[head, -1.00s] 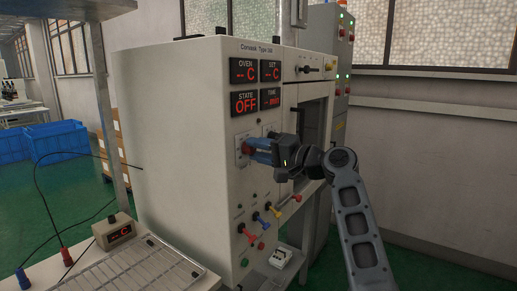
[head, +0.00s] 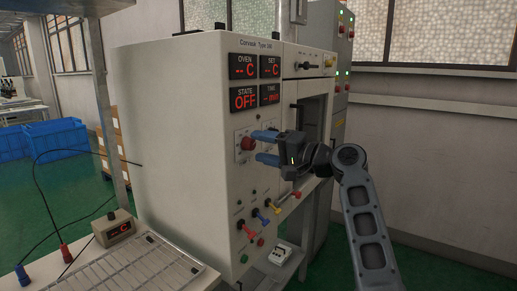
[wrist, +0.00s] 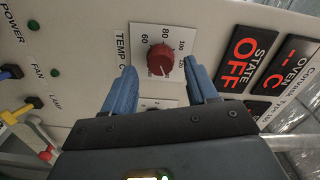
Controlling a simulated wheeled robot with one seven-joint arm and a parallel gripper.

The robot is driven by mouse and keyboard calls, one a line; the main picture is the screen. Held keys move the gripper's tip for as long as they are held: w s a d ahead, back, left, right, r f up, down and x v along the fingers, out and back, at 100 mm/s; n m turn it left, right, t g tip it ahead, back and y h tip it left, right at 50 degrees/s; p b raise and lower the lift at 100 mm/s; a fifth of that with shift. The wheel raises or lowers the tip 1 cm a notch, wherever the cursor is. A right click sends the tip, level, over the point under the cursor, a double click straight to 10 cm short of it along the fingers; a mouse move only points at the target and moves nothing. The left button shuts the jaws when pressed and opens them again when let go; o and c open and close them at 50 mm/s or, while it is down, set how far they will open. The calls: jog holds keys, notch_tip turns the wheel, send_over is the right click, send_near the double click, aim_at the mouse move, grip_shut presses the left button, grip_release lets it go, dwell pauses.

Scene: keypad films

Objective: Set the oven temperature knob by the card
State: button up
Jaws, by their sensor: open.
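The red temperature knob (head: 248,143) sits on a white dial plate on the oven front. In the wrist view the knob (wrist: 161,59) shows on a plate marked TEMP C, with 60, 80, 100 and 120 around it. Its exact setting is too small to read surely. My gripper (head: 257,147) is open at the dial, its two blue fingers spread apart. In the wrist view my gripper (wrist: 162,68) has one finger on each side of the knob, with gaps to both. I cannot make out a setting card.
The OVEN display (head: 243,67) and SET display show dashes and C; the STATE display (head: 244,98) reads OFF. Colored levers, including a blue one (head: 264,217), stick out below the dial.

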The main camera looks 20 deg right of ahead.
jog(key=b+v, duration=0.1)
jog(key=v, duration=0.5)
jog(key=shift+f, duration=0.1)
jog(key=s+f+m+h, duration=0.1)
jog(key=s+f+h, duration=0.3)
jog(key=f, duration=0.6)
jog(key=s+f+m+h, duration=0.1)
jog(key=s+f, duration=0.4)
jog(key=f, duration=0.5)
jog(key=s+f+n+h, duration=0.1)
jog(key=s+f+h, duration=0.1)
jog(key=s+f, duration=0.4)
jog(key=s+f+h, duration=0.2)
jog(key=s+f, duration=0.2)
jog(key=s, duration=0.5)
jog(key=s+a+n+h, duration=0.2)
jog(key=s+n, duration=0.1)
jog(key=s, duration=1.3)
jog(key=s+a+r+n, duration=0.1)
jog(key=s+r+n, duration=0.1)
jog(key=s+r, duration=0.2)
jog(key=s+a+r+n, duration=0.2)
jog(key=s+r+n, duration=0.1)
jog(key=s, duration=0.8)
jog(key=shift+s+r+n, duration=0.2)
jog(key=shift+r+n, duration=0.1)
jog(key=shift+r, duration=0.4)
